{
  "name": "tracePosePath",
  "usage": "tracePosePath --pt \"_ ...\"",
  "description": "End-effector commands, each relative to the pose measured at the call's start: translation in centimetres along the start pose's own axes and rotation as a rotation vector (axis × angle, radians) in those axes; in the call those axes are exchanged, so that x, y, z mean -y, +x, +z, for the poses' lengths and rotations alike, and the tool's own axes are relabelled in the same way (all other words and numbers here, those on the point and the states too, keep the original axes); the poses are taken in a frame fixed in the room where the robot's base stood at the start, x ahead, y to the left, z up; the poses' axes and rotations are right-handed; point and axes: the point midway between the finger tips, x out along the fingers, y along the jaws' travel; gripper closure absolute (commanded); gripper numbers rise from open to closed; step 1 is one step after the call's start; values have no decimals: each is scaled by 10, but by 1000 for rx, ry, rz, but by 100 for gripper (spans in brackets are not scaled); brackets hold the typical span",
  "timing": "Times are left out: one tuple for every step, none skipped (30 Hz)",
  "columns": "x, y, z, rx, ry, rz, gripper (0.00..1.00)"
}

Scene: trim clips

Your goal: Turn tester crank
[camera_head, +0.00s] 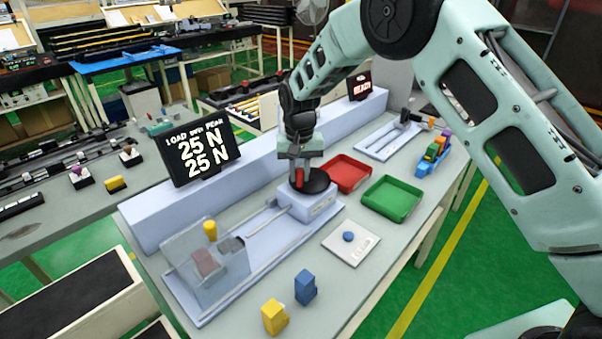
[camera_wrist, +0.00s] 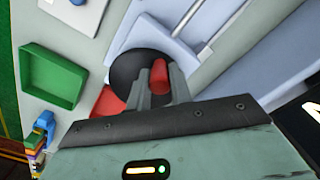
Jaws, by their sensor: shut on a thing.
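The tester crank is a black disc (camera_head: 319,183) with a red upright handle (camera_head: 298,178), on the light-blue tester housing (camera_head: 308,204). My gripper (camera_head: 298,166) reaches down onto the handle from above. In the wrist view my gripper (camera_wrist: 158,82) is shut on the red handle (camera_wrist: 159,72), with a finger on each side. The black disc (camera_wrist: 127,66) shows behind the fingers, partly hidden by them. The black display (camera_head: 197,150) shows load now and peak, both 25 N. A clear guard (camera_head: 208,258) stands at the tester's left end.
A red tray (camera_head: 347,173) and a green tray (camera_head: 391,199) lie right of the crank. A plate with a blue button (camera_head: 348,237) lies in front. Blue (camera_head: 305,287) and yellow (camera_head: 273,317) blocks stand near the front edge. A blue holder with colored pieces (camera_head: 433,156) is at right.

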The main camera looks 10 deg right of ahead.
Motion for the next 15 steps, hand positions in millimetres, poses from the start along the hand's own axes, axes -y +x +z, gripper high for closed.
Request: tracePosePath --pt "0 0 -1 -2 4 0 100" --pt "0 0 -1 -2 7 0 100" --pt "0 0 -1 -2 9 0 100" --pt "1 0 -1 -1 10 0 100" --pt "1 0 -1 -2 11 0 100" --pt "1 -1 -1 -2 12 0 100" --pt "1 -1 -1 -2 12 0 100" --pt "1 -1 -1 -2 11 -1 100" --pt "1 -1 -1 -2 11 0 100" --pt "1 -1 -1 -2 11 -1 100" --pt "1 -1 -1 -2 11 -1 100" --pt "1 -1 -1 -2 11 -1 100" --pt "1 -1 -1 -2 11 -1 100" --pt "1 -1 -1 -2 10 -1 100" --pt "1 -1 -1 -2 10 -1 68"
